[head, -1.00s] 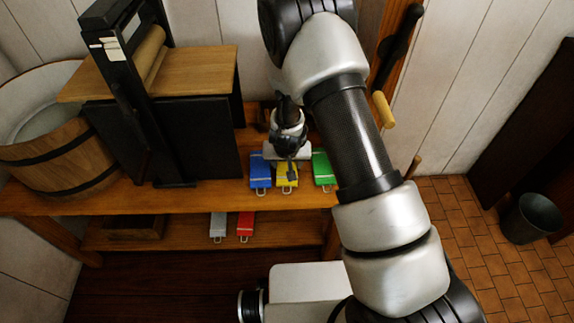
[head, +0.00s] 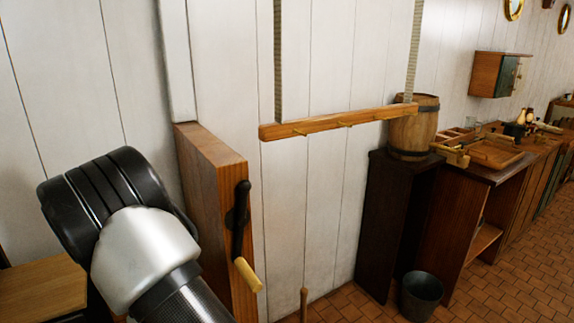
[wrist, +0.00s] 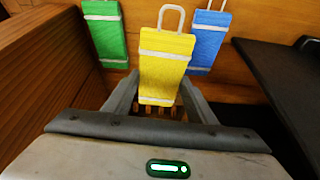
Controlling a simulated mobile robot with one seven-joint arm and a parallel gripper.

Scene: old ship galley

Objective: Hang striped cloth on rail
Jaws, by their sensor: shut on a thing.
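In the wrist view my gripper (wrist: 157,98) is shut on a yellow cloth (wrist: 165,72), a flat folded piece with white bands and a pale loop at its far end. A similar green cloth (wrist: 105,32) lies to its left and a blue cloth (wrist: 208,40) to its right, both with white bands. Whether the yellow cloth still touches the shelf is unclear. In the head view a wooden rail (head: 335,122) with small pegs hangs by two straps before the white plank wall. My gripper and the cloths are outside the head view.
A wooden post (head: 215,200) with a black crank and pale handle (head: 248,275) stands left of the rail. A barrel (head: 413,135) on a dark cabinet (head: 385,220) is at the rail's right end. A metal bucket (head: 421,295) stands on the tiled floor.

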